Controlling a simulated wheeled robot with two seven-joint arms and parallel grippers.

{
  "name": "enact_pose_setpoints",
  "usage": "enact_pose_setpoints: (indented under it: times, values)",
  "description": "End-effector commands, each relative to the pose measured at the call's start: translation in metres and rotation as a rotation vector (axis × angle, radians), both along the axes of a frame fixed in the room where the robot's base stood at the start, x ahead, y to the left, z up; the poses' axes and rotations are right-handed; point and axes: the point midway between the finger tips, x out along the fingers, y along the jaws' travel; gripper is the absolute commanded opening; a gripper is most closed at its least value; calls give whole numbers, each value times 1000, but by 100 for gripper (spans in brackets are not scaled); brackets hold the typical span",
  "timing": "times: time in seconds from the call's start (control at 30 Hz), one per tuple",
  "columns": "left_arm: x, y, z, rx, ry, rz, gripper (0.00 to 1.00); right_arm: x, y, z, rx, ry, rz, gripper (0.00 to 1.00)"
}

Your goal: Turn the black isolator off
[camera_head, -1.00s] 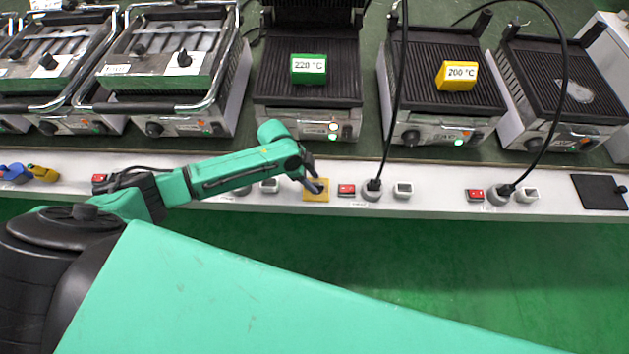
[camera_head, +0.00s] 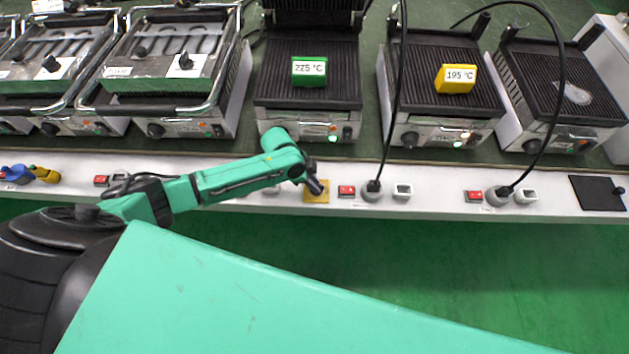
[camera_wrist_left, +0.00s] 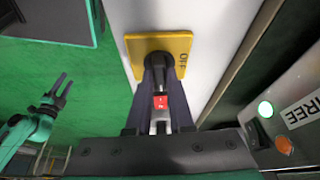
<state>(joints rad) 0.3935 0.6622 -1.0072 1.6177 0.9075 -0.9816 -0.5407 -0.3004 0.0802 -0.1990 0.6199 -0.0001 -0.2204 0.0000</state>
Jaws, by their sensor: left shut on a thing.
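A yellow plate (camera_head: 311,197) with a black rotary knob sits on the white ledge. In the left wrist view the plate (camera_wrist_left: 183,42) reads OFF along its right edge. My left gripper (camera_head: 317,188) is shut on the black knob (camera_wrist_left: 158,70), one finger on each side of it. A black plate (camera_head: 590,192) with a small dark knob at its right edge lies at the ledge's far right, away from my grippers. My right gripper (camera_wrist_left: 60,93) shows at the left wrist view's left side, open and empty over the green floor.
Red switches (camera_head: 346,190) and sockets line the ledge, some with plugged black cables (camera_head: 390,130). Grills stand behind; a green display (camera_head: 309,71) reads 225 °C, a yellow one (camera_head: 455,78) 195 °C. Blue and yellow plugs (camera_head: 40,173) lie at left. The floor in front is clear.

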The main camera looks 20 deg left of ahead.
Motion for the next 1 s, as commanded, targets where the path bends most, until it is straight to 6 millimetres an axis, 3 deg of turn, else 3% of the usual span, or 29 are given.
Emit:
enact_pose_setpoints:
  times: [0.6, 1.0]
  values:
    - [-4, -3, 5, -2, 3, 502, 0, 0, 1, 61, 1, 0, 1, 50]
    - [-5, -5, 2, -2, 4, 884, 0, 0, 1, 82, 1, -1, 1, 50]
